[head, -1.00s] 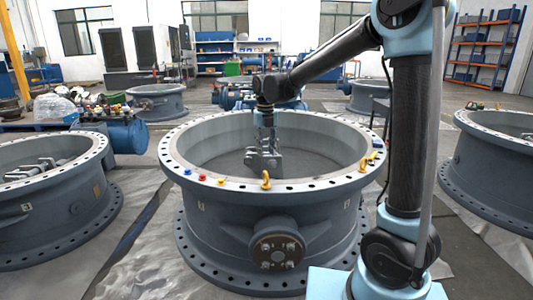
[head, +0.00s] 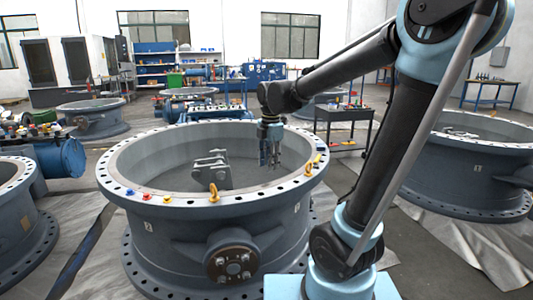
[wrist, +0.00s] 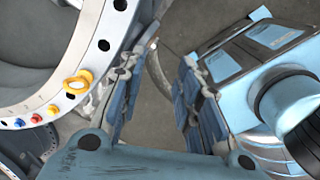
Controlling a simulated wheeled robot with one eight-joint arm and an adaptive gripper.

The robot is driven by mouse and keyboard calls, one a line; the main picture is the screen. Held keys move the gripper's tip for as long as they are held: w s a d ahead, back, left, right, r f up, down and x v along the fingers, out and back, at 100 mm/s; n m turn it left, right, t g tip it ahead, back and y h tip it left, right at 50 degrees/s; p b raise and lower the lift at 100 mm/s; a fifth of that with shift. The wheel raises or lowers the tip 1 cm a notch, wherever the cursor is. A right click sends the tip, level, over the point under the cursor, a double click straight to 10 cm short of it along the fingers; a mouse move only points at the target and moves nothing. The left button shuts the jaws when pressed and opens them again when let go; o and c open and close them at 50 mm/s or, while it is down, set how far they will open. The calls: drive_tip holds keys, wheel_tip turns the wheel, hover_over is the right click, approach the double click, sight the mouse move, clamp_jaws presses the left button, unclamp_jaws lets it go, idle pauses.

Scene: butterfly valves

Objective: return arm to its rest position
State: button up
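My gripper (head: 270,158) hangs pointing down over the right part of the large grey valve body (head: 165,225) in the head view, to the right of the grey bracket (head: 212,170) inside the ring. In the wrist view its two blue-grey fingers (wrist: 158,98) are spread apart, with bare floor between them and nothing held. The arm is bent, with its forearm sloping down to the left. The valve rim shows at the left of the wrist view, apart from the fingers.
The rim carries a yellow lifting eye (head: 213,193), another (head: 317,160) and small blue, red and yellow pieces. A second valve (head: 470,165) stands right, a blue cylinder (head: 60,157) left. A dark cart (head: 343,115) stands behind. My light-blue base shows in the wrist view.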

drive_tip(key=s+d+f+m, duration=0.6)
drive_tip(key=s+d+m, duration=0.3)
drive_tip(key=m, duration=0.3)
drive_tip(key=s+d+f+m+t, duration=0.1)
drive_tip(key=s+d+f+m, duration=0.5)
drive_tip(key=s+d+m, duration=0.3)
drive_tip(key=m, duration=0.4)
drive_tip(key=shift+d+f+m, duration=0.15)
drive_tip(key=shift+m, duration=0.15)
drive_tip(key=shift+w+f, duration=0.2)
drive_tip(key=shift+w, duration=0.25)
drive_tip(key=shift+s, duration=0.15)
